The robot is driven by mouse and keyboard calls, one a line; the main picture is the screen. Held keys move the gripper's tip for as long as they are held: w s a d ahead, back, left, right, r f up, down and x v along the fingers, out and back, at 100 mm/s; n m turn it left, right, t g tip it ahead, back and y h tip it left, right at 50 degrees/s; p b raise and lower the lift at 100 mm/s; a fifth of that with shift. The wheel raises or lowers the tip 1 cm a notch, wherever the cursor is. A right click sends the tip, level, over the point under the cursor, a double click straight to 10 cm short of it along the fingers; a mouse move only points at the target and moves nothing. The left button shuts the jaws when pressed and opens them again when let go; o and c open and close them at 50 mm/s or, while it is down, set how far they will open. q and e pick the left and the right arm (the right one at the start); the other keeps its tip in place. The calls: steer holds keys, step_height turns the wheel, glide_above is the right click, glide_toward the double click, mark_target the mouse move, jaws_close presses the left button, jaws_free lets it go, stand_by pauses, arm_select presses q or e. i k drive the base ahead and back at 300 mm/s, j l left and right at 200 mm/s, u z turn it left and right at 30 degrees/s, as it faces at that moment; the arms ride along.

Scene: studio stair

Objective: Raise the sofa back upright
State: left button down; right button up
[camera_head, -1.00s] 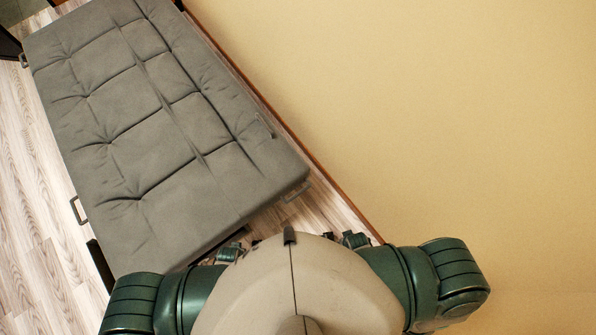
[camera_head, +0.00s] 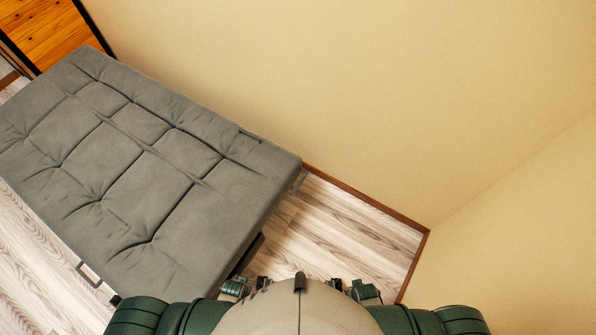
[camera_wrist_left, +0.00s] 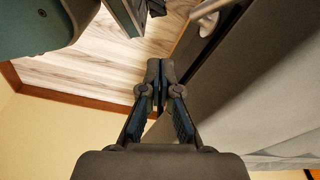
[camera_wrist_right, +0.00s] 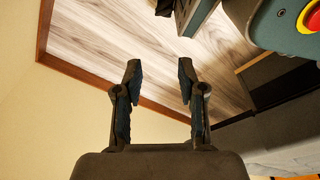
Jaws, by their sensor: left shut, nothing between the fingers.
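The grey tufted sofa (camera_head: 130,160) lies flat like a bed along the wall, on the left of the head view. Its seat and back form one level surface with a fold line running lengthwise. My left gripper (camera_wrist_left: 160,65) is shut and empty in the left wrist view, close to the sofa's grey side (camera_wrist_left: 265,85). I cannot tell whether it touches it. My right gripper (camera_wrist_right: 158,70) is open and empty in the right wrist view, above the floor by the wall. The sofa's edge (camera_wrist_right: 285,130) shows to its right. Neither gripper shows in the head view.
A beige wall (camera_head: 330,80) runs behind the sofa and meets another at a corner on the right. Bare wood floor (camera_head: 345,225) lies between the sofa's end and that corner. A metal handle (camera_head: 88,275) sticks out at the sofa's front. An orange wooden panel (camera_head: 50,35) stands at the far left.

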mark_target(255, 173)
steer(key=k+j, duration=0.4)
steer(key=k, duration=0.15)
steer(key=i+u, duration=0.1)
steer(key=u, duration=0.25)
steer(key=i+j+u, duration=0.1)
steer(key=u, duration=0.25)
steer(key=i+u, duration=0.1)
steer(key=u, duration=0.25)
